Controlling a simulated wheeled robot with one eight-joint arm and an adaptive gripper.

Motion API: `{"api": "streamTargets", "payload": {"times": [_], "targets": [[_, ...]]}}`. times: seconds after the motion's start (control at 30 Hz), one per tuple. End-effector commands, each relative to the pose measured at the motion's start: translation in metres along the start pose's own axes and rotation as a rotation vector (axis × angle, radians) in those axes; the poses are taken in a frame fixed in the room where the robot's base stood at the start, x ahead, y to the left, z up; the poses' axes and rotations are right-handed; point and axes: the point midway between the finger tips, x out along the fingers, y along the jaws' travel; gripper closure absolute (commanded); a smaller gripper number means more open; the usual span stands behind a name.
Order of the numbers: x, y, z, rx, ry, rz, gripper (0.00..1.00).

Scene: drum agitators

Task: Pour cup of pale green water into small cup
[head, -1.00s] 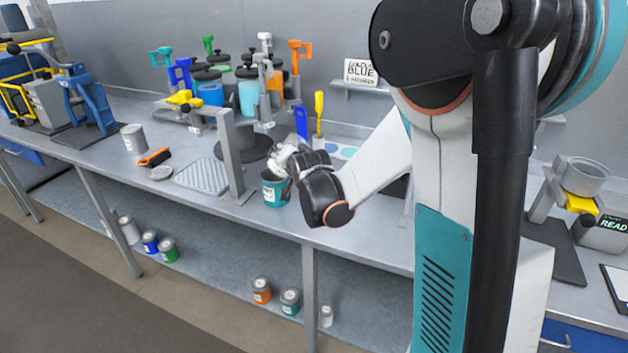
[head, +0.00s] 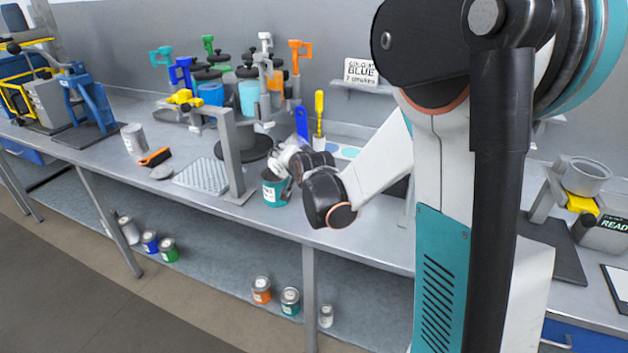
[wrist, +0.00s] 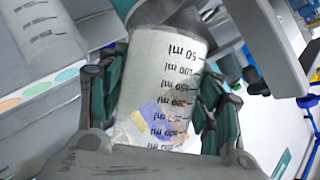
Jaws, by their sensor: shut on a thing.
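My gripper (wrist: 158,95) is shut on a pale, see-through graduated cup (wrist: 165,75), with a finger on each side. Black ml marks run down the cup's side, and colours show through its lower half in the wrist view. A pale green tint is not clear. In the head view my gripper (head: 290,163) is over the front part of the bench, with a pale shape at its end. A second vessel with marks (wrist: 45,35) shows at the upper left of the wrist view; I cannot tell whether it is the small cup. The held cup's tilt and water level are unclear.
A teal can (head: 273,190) stands just below my gripper. A grey post (head: 232,155) and a ribbed tray (head: 203,176) are to its left. A yellow-handled tool (head: 319,112) stands behind. Several agitator stands crowd the back. A grey can (head: 133,139) stands far left.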

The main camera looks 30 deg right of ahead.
Motion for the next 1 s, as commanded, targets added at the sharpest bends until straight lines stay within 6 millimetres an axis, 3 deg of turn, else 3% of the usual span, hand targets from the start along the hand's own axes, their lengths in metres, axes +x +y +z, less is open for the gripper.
{"api": "streamTargets", "payload": {"times": [1.0], "targets": [[0.0006, 0.0011, 0.0009, 0.055, -0.009, -0.025, 0.71]]}}
